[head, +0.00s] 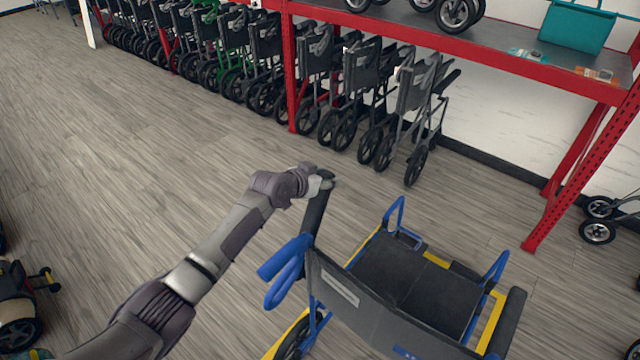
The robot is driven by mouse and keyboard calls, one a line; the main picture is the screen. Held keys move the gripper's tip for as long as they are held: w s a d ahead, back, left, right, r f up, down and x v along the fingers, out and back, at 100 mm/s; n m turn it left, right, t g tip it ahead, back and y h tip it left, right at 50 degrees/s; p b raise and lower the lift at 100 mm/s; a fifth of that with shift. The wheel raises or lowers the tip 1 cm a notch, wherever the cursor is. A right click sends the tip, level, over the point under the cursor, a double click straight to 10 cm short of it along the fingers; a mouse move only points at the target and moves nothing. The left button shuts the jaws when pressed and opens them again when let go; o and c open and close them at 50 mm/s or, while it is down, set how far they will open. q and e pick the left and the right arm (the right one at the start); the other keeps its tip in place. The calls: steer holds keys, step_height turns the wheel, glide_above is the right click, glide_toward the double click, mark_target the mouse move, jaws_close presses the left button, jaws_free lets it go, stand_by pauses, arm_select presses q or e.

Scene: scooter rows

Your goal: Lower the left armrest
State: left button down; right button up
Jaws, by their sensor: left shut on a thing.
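A wheelchair with a blue and yellow frame stands on the floor in front of me, seen from behind, with a black seat (410,285) and a dark backrest (350,300). Its left armrest (314,214) is a dark pad that points up, raised beside the backrest. My left gripper (322,182) is shut on the top end of this armrest, and its fingers partly hide that end. The right armrest (508,322) is a dark pad that lies lower along the right side of the seat. My right gripper is not in view.
A blue push handle (285,272) sticks out just below the left armrest. A red rack (450,60) with folded wheelchairs (415,90) beneath stands at the back. A small scooter (22,305) is at the lower left. The wooden floor on the left is mostly clear.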

arm_select(q)
steer(key=shift+w+r, duration=0.15)
steer(key=shift+r, duration=0.15)
steer(key=c, duration=0.8)
jaws_free()
steer(key=o, duration=0.3)
steer(key=shift+f, duration=0.1)
steer(key=v, duration=1.2)
steer(key=shift+f, duration=0.1)
steer(key=shift+f, duration=0.1)
